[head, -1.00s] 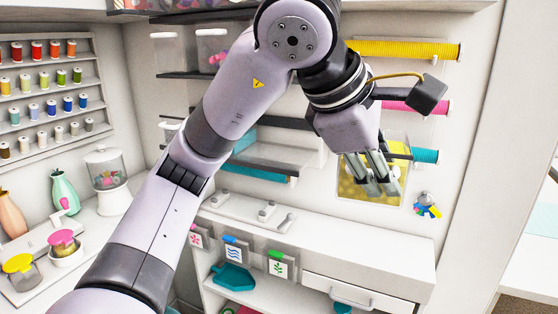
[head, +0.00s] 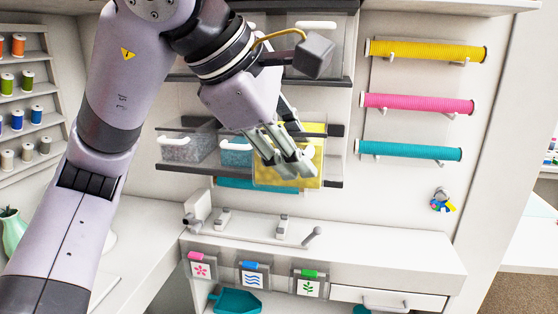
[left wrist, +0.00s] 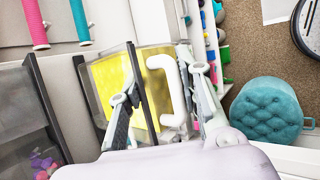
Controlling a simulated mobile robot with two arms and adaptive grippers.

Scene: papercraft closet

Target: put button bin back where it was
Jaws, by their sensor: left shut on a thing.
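A clear bin with yellow contents (head: 266,178) is in my left gripper (head: 293,162), whose fingers cover much of its front. In the left wrist view the same bin (left wrist: 108,82) has a white handle (left wrist: 176,88) between the two fingers of my left gripper (left wrist: 165,85). In the head view the bin overlaps the right end of the lower wall shelf (head: 180,168). I cannot tell whether it rests on the shelf or hangs in front of it. My right gripper is not in view.
A grey-filled bin (head: 186,152) and a teal-filled bin (head: 235,158) stand on the shelf left of the held bin. Yellow (head: 425,51), pink (head: 420,104) and teal (head: 410,150) rolls hang to the right. A white counter (head: 370,245) lies below.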

